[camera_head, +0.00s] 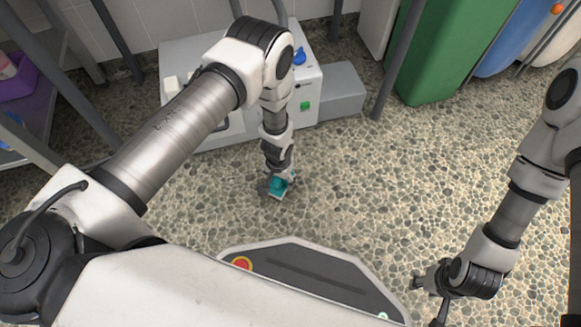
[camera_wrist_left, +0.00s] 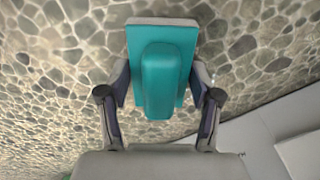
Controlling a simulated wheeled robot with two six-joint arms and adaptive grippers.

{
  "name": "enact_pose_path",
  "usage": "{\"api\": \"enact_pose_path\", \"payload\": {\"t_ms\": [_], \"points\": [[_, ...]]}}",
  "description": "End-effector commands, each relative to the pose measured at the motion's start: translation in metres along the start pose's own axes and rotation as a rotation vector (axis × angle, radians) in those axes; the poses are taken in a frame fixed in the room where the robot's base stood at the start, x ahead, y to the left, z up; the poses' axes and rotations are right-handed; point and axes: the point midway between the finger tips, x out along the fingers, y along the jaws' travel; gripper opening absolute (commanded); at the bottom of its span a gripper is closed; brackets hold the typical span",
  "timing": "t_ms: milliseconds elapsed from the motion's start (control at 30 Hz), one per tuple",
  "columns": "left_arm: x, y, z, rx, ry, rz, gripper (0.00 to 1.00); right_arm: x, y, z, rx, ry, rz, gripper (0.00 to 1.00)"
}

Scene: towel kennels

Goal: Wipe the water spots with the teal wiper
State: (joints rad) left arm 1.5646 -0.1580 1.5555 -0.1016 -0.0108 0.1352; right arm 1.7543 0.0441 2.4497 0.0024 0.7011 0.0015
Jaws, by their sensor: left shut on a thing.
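The teal wiper (camera_head: 278,187) is at the pebbled floor in the middle of the head view. It also shows in the left wrist view (camera_wrist_left: 160,85) as a teal block with a raised grip on a flat plate with a pale edge. My left gripper (camera_head: 276,184) is shut on the wiper's grip, one finger on each side (camera_wrist_left: 160,100). Whether the wiper touches the floor I cannot tell. My right gripper (camera_head: 430,298) is low at the right, away from the wiper, with its fingers apart and nothing between them. I cannot make out any water spots on the patterned floor.
A white machine (camera_head: 188,133) with a green button and a blue knob stands behind the wiper, with a grey box (camera_head: 342,92) beside it. A green bin (camera_head: 447,55) is at the back right. A shelf with a purple bin (camera_head: 18,80) is at the left. The floor right of the wiper is clear.

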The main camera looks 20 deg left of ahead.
Motion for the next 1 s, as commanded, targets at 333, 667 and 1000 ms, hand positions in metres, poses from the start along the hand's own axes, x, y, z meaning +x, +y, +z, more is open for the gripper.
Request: {"api": "enact_pose_path", "payload": {"t_ms": [333, 667, 1000], "points": [[-0.037, -0.004, 0.002, -0.001, 0.001, 0.0, 0.36, -0.034, -0.001, 0.002, -0.006, -0.005, -0.001, 0.4], [-0.048, -0.006, 0.003, -0.002, 0.001, 0.0, 0.36, -0.045, -0.001, 0.002, -0.008, -0.006, -0.001, 0.4], [-0.058, -0.009, -0.009, -0.004, 0.006, -0.005, 0.36, -0.046, -0.001, 0.002, -0.008, -0.006, -0.001, 0.4]]}}
